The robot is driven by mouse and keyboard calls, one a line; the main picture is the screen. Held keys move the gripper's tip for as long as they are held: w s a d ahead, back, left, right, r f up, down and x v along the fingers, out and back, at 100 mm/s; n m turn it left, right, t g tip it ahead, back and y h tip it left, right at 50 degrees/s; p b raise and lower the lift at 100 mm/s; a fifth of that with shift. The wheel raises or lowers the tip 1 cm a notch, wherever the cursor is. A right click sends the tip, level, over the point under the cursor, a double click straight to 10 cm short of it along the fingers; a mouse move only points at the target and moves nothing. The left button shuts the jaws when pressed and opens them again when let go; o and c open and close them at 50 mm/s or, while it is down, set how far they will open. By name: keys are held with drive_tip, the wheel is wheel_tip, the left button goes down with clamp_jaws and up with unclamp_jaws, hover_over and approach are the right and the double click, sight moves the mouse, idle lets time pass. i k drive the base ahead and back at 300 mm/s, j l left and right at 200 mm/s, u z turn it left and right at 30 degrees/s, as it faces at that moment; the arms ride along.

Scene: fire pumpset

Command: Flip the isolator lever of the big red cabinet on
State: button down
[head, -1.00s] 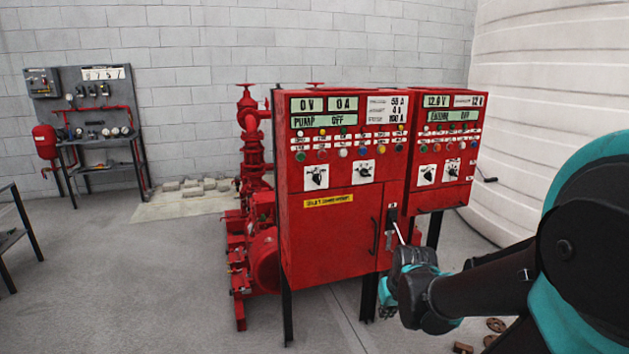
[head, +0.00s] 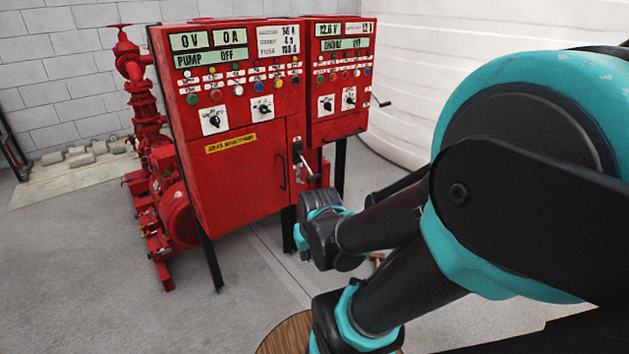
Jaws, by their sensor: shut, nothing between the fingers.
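The big red cabinet (head: 237,165) stands left of centre, its front facing me. Its displays read 0 V, 0 A and PUMP OFF. The isolator lever (head: 304,163) is at the lower right of its front; its pale handle slants down and to the right, beside the door handle. My gripper (head: 319,202) is at the end of my arm, just below and in front of the lever in the picture. It is shut and empty. My wrist hides its fingertips, and I cannot tell whether it touches the lever.
A smaller red engine cabinet (head: 338,85) adjoins on the right, with a crank (head: 380,102) on its side. Red pump pipework (head: 150,150) stands to the left. A round wooden top (head: 287,335) shows at the bottom. The floor in front of the cabinet is mostly clear.

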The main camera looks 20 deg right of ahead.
sight(308, 168)
drive_tip(key=j+z, duration=0.1)
drive_tip(key=z, duration=0.3)
drive_tip(key=j+z, duration=0.15)
drive_tip(key=z, duration=0.25)
drive_tip(key=k+z, duration=0.1)
drive_tip(key=z, duration=0.35)
drive_tip(key=k+j+z, duration=0.1)
drive_tip(key=z, duration=0.3)
